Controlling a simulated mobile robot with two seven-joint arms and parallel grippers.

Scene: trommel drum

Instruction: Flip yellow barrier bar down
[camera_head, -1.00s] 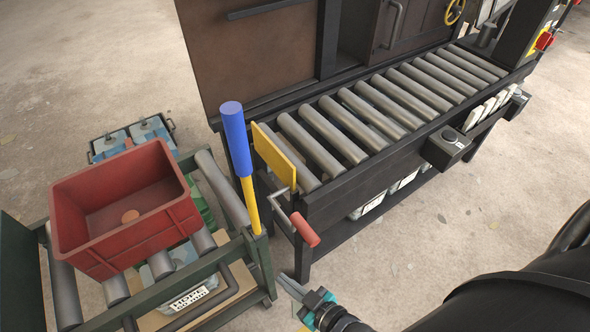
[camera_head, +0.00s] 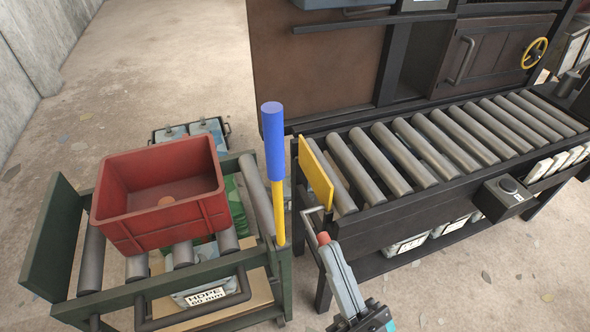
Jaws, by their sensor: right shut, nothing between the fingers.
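The yellow barrier bar (camera_head: 316,173) is a flat yellow plate standing upright across the near left end of the roller conveyor (camera_head: 415,150). My right gripper (camera_head: 330,250) comes up from the bottom, shut and empty. Its fingertips overlap the red grip in the picture; I cannot tell whether they touch it. My left gripper is not in view.
Left of the conveyor stands a green roller cart with a red crate (camera_head: 160,193) on it. A yellow lever with a blue handle (camera_head: 273,140) rises from the cart close to the barrier. A black button box (camera_head: 506,195) hangs on the conveyor's front.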

